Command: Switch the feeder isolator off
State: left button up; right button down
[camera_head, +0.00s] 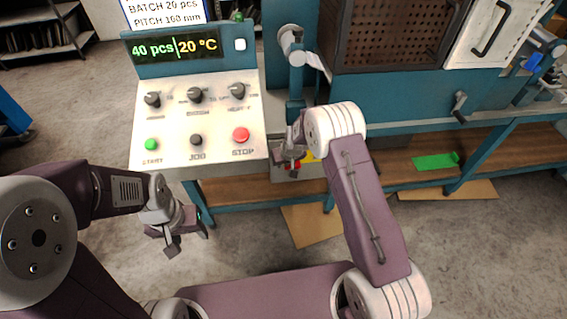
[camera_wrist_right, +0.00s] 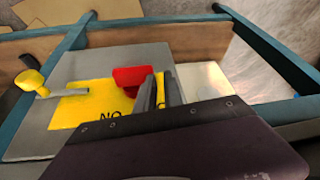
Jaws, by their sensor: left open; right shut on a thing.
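The feeder isolator is a grey box (camera_wrist_right: 60,120) with a yellow plate (camera_wrist_right: 85,108) and a red handle (camera_wrist_right: 130,76). In the head view the isolator is mostly hidden behind my right gripper (camera_head: 291,158); only bits of red and yellow show. In the right wrist view my right gripper (camera_wrist_right: 160,92) is shut on the right end of the red handle. The plate's lettering is partly covered by the gripper. My left gripper (camera_head: 178,240) is open and empty, hanging in front of the control panel, clear of everything.
The control panel (camera_head: 185,125) with knobs, a green START button (camera_head: 151,144) and a red STOP button (camera_head: 240,134) stands at left. A yellow-knobbed lever (camera_wrist_right: 30,82) is beside the plate. A green piece (camera_head: 435,161) lies on the lower shelf.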

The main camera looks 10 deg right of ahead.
jog(key=a+p+v, duration=0.1)
jog(key=v, duration=0.8)
jog(key=shift+d+p, duration=0.35)
jog(key=shift+d, duration=0.15)
